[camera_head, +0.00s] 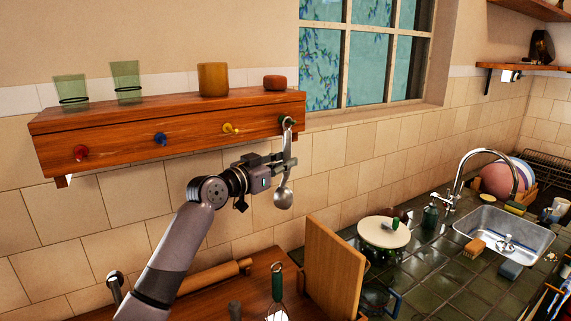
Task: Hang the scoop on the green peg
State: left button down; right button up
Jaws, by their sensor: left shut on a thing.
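The metal scoop (284,197) hangs upright with its bowl down and its handle end up. My left gripper (286,162) is shut on its handle, in front of the tiled wall below the shelf's right end. The green peg (281,120) is on the shelf's front face at the right. The loop at the top of the scoop's handle overlaps the green peg in the picture; I cannot tell whether it is around the peg or just in front of it. My right gripper is not in view.
The wooden shelf (110,144) also has red (81,152), blue (160,138) and yellow (230,129) pegs. Two green glasses, a yellow cup (213,79) and a red-brown pot stand on top. Below are a rolling pin (212,277), an upright board (332,270) and a whisk (277,284).

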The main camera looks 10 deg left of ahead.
pick_arm(q)
jog(key=c, duration=1.5)
grip_release()
jog(key=shift+c, duration=0.2)
jog(key=shift+v, duration=2.25)
jog(key=v, duration=1.2)
